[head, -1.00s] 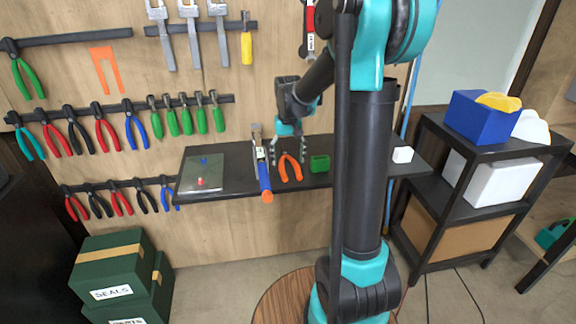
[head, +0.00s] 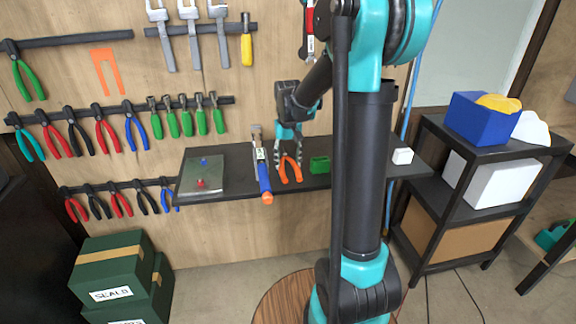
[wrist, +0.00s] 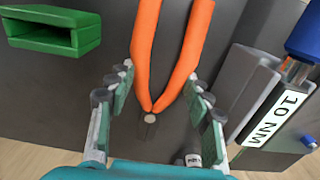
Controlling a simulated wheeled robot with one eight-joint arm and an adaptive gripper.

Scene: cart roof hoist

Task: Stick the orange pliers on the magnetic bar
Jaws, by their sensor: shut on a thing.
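The orange pliers (head: 284,173) are at the dark shelf, handles toward its front edge. Whether they touch the shelf I cannot tell. My gripper (head: 289,160) points down over them, its fingers shut on them from both sides. In the wrist view the orange handles (wrist: 147,45) run up between the fingertips (wrist: 160,76), and the jaw end is mostly hidden. The upper-left magnetic bar (head: 75,38) on the wooden wall holds green pliers (head: 27,79) at its left. An orange plier-shaped outline (head: 105,68) is on the wall just below that bar.
A metal plate (head: 203,176) lies farther left, a white cube (head: 402,156) farther right. Other wall bars hold several tools.

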